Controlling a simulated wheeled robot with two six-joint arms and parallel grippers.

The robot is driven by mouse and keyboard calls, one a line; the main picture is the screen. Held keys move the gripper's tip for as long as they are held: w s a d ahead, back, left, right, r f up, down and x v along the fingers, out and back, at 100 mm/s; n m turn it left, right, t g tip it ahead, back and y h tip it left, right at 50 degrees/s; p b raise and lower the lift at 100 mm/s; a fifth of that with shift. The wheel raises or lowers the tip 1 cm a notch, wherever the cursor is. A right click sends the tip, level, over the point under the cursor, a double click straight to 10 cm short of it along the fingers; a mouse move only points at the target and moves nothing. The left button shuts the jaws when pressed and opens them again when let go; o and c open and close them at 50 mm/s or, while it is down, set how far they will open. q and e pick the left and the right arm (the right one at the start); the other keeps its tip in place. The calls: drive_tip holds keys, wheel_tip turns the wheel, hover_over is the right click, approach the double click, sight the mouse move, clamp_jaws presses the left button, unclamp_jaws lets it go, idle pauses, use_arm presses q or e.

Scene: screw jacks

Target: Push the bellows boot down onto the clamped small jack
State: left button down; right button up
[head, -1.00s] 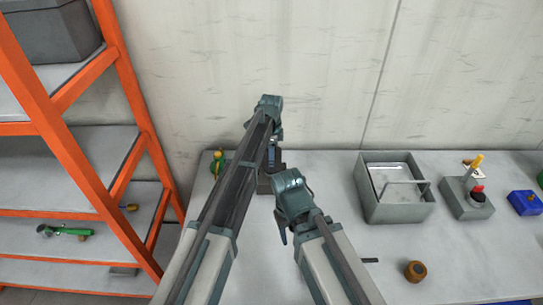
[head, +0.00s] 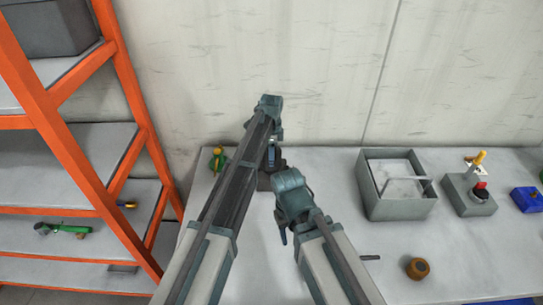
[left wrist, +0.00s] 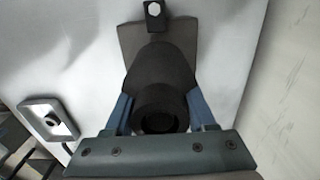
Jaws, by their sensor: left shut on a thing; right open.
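My left gripper (head: 271,152) reaches over a dark clamp-like block (head: 265,183) near the back of the bench. In the left wrist view its blue fingers (left wrist: 160,112) are shut on the sides of a dark, hollow, round piece, which looks like the bellows boot (left wrist: 150,70). Its round open end faces the camera. Behind it lies a grey-brown part of the block (left wrist: 130,38). The small jack cannot be told apart; the boot and fingers cover that spot. My right gripper (head: 283,234) is open and empty, lower and in front of the block, mostly hidden by its own wrist.
A grey tray (head: 405,211) stands right of the arms. Beyond it are a grey box (head: 473,202) with red and yellow knobs and a blue box (head: 527,199). A brown ring (head: 417,268) lies in front. An orange shelf (head: 118,75) is at left.

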use_arm(q)
drive_tip(key=shift+f, duration=0.25)
idle(0.3)
drive_tip(key=shift+c, duration=0.7)
unclamp_jaws()
drive_tip(key=shift+r, duration=0.15)
wheel_tip(320, 180, up, 14)
drive_tip(key=p, duration=1.3)
drive_tip(key=shift+f, duration=0.2)
